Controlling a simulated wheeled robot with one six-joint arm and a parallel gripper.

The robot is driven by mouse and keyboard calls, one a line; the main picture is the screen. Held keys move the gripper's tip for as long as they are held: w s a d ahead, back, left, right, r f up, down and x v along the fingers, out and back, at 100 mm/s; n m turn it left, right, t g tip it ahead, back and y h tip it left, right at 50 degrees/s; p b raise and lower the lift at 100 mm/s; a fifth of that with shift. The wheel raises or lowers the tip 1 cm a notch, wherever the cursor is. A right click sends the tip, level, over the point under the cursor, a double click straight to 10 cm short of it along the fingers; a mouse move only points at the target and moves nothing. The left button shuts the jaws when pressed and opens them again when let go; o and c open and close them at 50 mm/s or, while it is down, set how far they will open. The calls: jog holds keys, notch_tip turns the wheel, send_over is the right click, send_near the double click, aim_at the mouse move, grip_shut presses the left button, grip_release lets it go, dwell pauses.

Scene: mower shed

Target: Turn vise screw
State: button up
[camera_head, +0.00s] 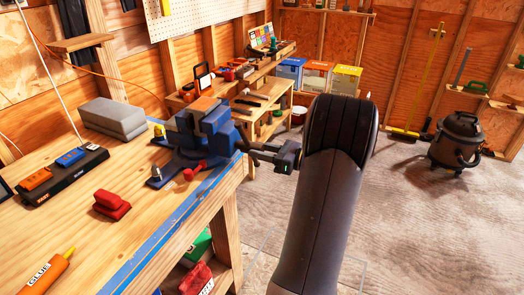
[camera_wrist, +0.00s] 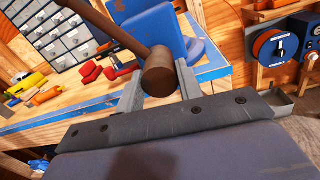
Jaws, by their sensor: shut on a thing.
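The blue vise (camera_head: 205,128) is mounted at the right edge of the workbench, and part of its blue body fills the top of the wrist view (camera_wrist: 158,28). The vise screw's round brown end (camera_wrist: 160,74) faces my wrist camera, with a brown bar (camera_wrist: 108,24) running from it to the upper left. My gripper (camera_head: 256,150) reaches the vise's right side. In the wrist view its two grey fingers stand on either side of the screw end, shut on it. The screw's contact with the fingers is too small to see in the head view.
On the workbench (camera_head: 130,215) lie a red block (camera_head: 112,205), a glue tube (camera_head: 46,273), a black tray (camera_head: 66,172) and a grey case (camera_head: 112,118). A black shop vacuum (camera_head: 458,142) stands at the far right. The floor right of the bench is mostly clear.

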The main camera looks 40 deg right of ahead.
jog(key=shift+c, duration=1.1)
